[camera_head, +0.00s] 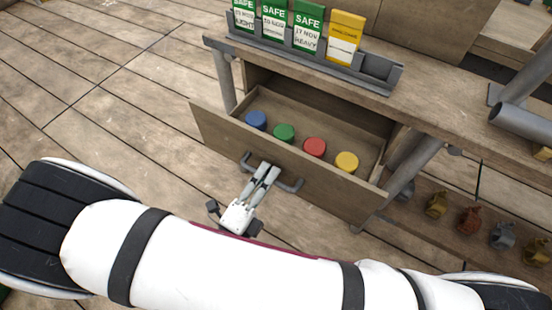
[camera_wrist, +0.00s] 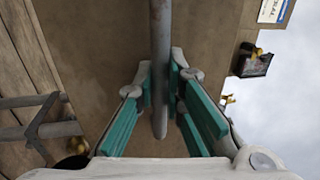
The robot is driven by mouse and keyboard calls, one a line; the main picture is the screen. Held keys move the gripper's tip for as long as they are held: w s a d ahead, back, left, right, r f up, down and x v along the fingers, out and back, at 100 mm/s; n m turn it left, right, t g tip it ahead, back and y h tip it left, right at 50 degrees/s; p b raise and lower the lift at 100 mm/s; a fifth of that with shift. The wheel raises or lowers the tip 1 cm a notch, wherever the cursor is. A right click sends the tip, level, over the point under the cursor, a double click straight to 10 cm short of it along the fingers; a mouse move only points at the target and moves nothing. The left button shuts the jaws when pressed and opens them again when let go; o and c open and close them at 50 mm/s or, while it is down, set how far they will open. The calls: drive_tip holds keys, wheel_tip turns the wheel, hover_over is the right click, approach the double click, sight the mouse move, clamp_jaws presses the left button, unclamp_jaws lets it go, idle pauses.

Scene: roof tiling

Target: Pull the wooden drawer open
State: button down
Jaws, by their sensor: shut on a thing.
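The wooden drawer (camera_head: 300,164) is pulled out from under the wooden bench, and its inside shows in the head view. Blue (camera_head: 256,120), green (camera_head: 284,131), red (camera_head: 314,147) and yellow (camera_head: 346,161) round pieces sit in a row inside it. A grey bar handle (camera_head: 288,185) is fixed to the drawer front. My gripper (camera_head: 268,170) is at the middle of this handle, in front of the drawer. In the wrist view the handle bar (camera_wrist: 159,70) runs between the green-padded fingers, which are shut on it. The gripper covers part of the handle in the head view.
A grey rack (camera_head: 310,66) on the bench top (camera_head: 440,110) holds green "SAFE" cards (camera_head: 307,25) and a yellow card (camera_head: 345,36). Grey metal legs (camera_head: 415,160) support the bench. Several small figures (camera_head: 470,219) stand on a low board at right. The plank floor (camera_head: 90,80) at left is clear.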

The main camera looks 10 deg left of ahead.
drive_tip(key=shift+s+a, duration=0.15)
drive_tip(key=shift+s, duration=0.4)
drive_tip(key=c, duration=1.9)
unclamp_jaws()
drive_tip(key=shift+f, duration=0.1)
drive_tip(key=shift+c, duration=0.2)
